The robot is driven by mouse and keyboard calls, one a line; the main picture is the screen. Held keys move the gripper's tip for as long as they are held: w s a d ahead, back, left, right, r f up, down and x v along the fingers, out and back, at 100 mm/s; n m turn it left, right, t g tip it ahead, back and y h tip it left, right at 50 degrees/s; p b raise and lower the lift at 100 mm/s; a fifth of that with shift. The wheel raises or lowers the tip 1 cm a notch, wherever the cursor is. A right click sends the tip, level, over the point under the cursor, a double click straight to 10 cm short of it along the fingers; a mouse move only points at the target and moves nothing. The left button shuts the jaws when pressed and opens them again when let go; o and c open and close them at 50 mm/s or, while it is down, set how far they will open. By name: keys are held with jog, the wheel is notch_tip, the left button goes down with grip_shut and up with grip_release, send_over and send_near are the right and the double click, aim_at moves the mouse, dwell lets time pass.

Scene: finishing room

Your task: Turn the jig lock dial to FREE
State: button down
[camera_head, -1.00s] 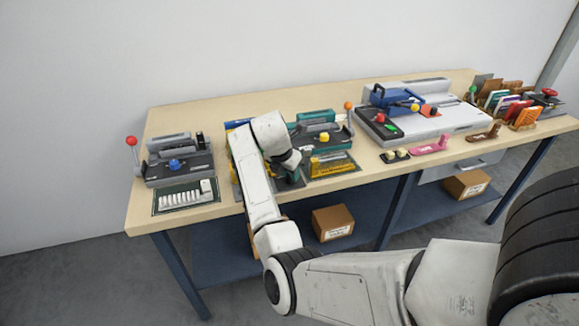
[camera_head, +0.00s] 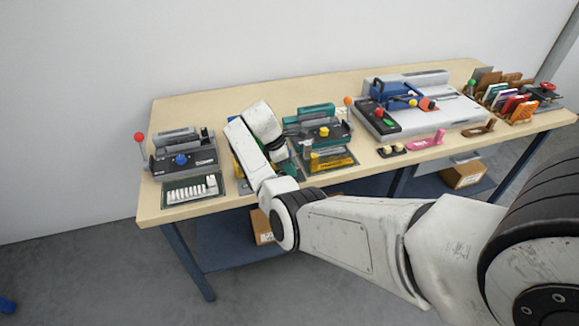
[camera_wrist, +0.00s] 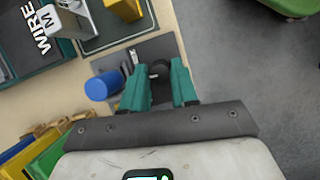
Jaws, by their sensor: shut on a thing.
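In the wrist view, a small black dial (camera_wrist: 159,68) stands on a grey plate (camera_wrist: 165,48). My gripper (camera_wrist: 160,76) has its two teal fingers on either side of the dial and is shut on it. A small white mark shows on the plate left of the fingers. I cannot read any FREE marking or tell where the dial points. In the head view, my own arm hides the dial and most of my gripper at the bench's front, left of the teal machine (camera_head: 318,130).
A blue cylinder (camera_wrist: 103,86) sits close left of my fingers. Yellow and green pieces (camera_wrist: 30,160) lie at the lower left. On the bench (camera_head: 190,107) stand a grey machine with a red ball lever (camera_head: 139,137) and a large white machine (camera_head: 440,118).

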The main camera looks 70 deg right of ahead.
jog(key=m+y+b, duration=0.1)
jog(key=m, duration=0.2)
jog(key=shift+d+m, duration=0.15)
jog(key=shift+m, duration=0.15)
jog(key=shift+m+g+y+b, duration=0.3)
jog(key=shift+m+y+b, duration=0.65)
jog(key=shift+m, duration=0.85)
jog(key=c, duration=0.9)
grip_release()
jog(key=b+v, duration=0.1)
jog(key=v, duration=0.9)
jog(key=shift+r, duration=0.4)
jog(key=shift+w+r, duration=0.1)
jog(key=shift+w, duration=0.05)
